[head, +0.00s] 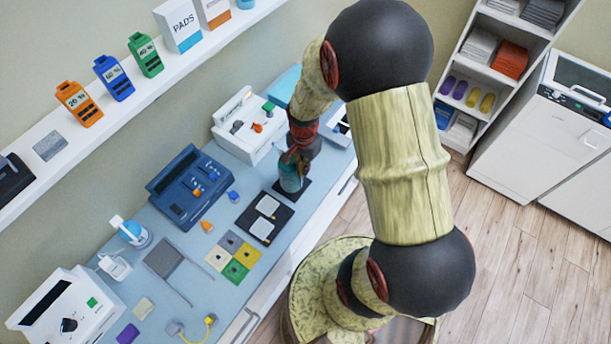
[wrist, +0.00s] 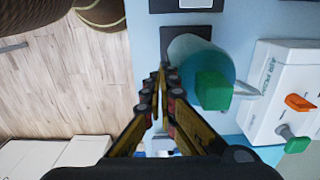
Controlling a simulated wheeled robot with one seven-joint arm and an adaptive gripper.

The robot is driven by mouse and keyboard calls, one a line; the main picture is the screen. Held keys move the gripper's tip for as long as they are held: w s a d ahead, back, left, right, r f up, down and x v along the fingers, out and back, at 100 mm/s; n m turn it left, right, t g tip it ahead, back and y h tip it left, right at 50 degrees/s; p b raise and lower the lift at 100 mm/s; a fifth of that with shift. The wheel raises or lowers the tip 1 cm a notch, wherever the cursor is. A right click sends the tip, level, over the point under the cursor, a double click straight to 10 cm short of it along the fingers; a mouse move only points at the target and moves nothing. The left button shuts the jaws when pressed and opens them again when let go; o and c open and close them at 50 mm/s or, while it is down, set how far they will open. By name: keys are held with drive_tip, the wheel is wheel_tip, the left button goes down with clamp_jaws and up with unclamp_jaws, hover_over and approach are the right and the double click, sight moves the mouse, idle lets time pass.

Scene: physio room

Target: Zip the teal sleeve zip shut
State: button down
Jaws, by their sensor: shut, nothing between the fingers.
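The teal sleeve (head: 290,179) stands upright on a dark base on the blue counter, partly hidden by my gripper in the head view. In the wrist view the sleeve (wrist: 190,47) is seen from above, right of the fingertips. A green block (wrist: 213,90), perhaps the zip's pull, shows at its near side. My gripper (wrist: 158,78) is shut and empty, its fingertips beside the sleeve's left edge in that view. In the head view my gripper (head: 297,158) is at the sleeve's top. I cannot tell whether they touch. The zip's teeth cannot be made out.
A white box (head: 240,125) with green and orange knobs stands close to the sleeve. A black board with two pale pads (head: 264,218) lies in front. A blue device (head: 185,187) and coloured squares (head: 240,258) lie further left. Wooden floor is beyond the counter's edge.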

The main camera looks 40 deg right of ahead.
drive_tip(key=shift+f+b, duration=0.75)
drive_tip(key=shift+f, duration=0.5)
drive_tip(key=shift+r, duration=0.1)
drive_tip(key=s, duration=0.1)
drive_tip(key=s+d+r+p, duration=0.1)
drive_tip(key=s+r+p, duration=0.1)
drive_tip(key=s, duration=0.1)
drive_tip(key=shift+s+d, duration=0.1)
drive_tip(key=shift+d, duration=0.2)
